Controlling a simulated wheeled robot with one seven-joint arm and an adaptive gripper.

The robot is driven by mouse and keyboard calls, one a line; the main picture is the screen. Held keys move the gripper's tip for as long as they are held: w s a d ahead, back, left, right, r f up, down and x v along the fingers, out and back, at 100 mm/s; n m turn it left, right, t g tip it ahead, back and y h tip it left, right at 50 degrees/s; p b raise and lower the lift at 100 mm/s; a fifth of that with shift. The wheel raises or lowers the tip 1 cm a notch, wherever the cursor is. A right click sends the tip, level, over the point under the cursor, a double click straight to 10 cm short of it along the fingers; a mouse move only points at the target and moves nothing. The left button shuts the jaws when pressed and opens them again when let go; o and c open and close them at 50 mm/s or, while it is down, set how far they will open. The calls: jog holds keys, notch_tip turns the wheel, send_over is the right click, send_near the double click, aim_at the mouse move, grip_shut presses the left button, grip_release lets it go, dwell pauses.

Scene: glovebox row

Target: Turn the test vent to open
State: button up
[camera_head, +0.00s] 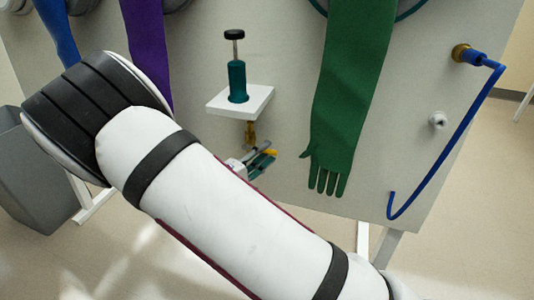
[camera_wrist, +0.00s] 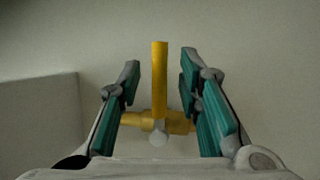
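The test vent appears to be the small valve under the white shelf, with a brass body (camera_head: 249,132) and a yellow lever (camera_head: 271,152). In the wrist view its yellow lever (camera_wrist: 160,80) stands upright in the picture, above a yellow body (camera_wrist: 178,122) that lies crosswise with a pale round knob in front. My gripper (camera_wrist: 159,88) is open, one teal-padded finger on each side of the lever, with a visible gap on both sides. In the head view my gripper (camera_head: 262,160) is at the valve, partly hidden behind my arm.
The white shelf (camera_head: 226,105) above carries a teal pump-like device (camera_head: 237,82) with a black knob. A green glove (camera_head: 345,100) hangs close to the right. A blue hose (camera_head: 452,140) runs further right. Purple (camera_head: 147,45) and blue (camera_head: 57,30) gloves hang left. A grey bin (camera_head: 35,185) stands at left.

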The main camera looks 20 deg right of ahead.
jog(key=shift+x, duration=0.9)
grip_shut()
